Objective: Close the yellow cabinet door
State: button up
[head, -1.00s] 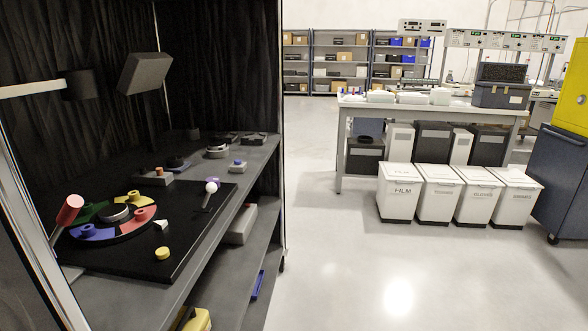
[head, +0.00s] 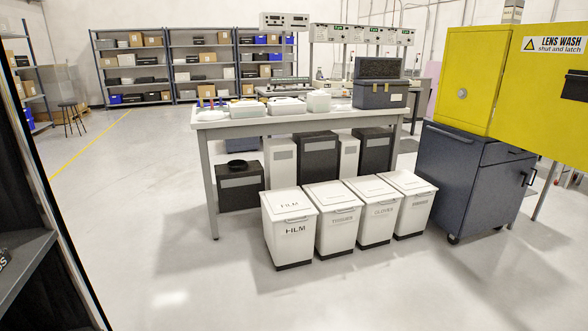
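The yellow cabinet (head: 455,75) stands on a dark blue wheeled cart at the right. A yellow door panel (head: 540,115) with a "LENS WASH shut and latch" label (head: 555,44) and a black handle (head: 575,86) reaches right, past the cart, and is cut off by the frame edge. It appears swung out from the cabinet. The inside of the cabinet and the door's far edge are not visible. A round fitting (head: 462,93) is on the cabinet's left face. My gripper is not in view.
The dark blue cart (head: 440,180) stands under the cabinet. White lidded bins (head: 290,225) stand in front of a white workbench (head: 250,121). A dark shelf frame (head: 30,245) is at near left. The floor in front is open.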

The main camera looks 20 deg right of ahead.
aim_at(541, 111)
jog(key=i+l+z, duration=0.1)
jog(key=i+z, duration=0.35)
jog(key=i, duration=0.15)
jog(key=i+j+z, duration=0.15)
jog(key=i+z, duration=0.25)
jog(key=i, duration=0.15)
jog(key=i+j+z, duration=0.3)
jog(key=i+z, duration=0.15)
jog(key=i+j+z, duration=0.1)
jog(key=i+z, duration=0.2)
jog(key=i+j+z, duration=0.2)
jog(key=i+z, duration=0.15)
jog(key=i, duration=0.15)
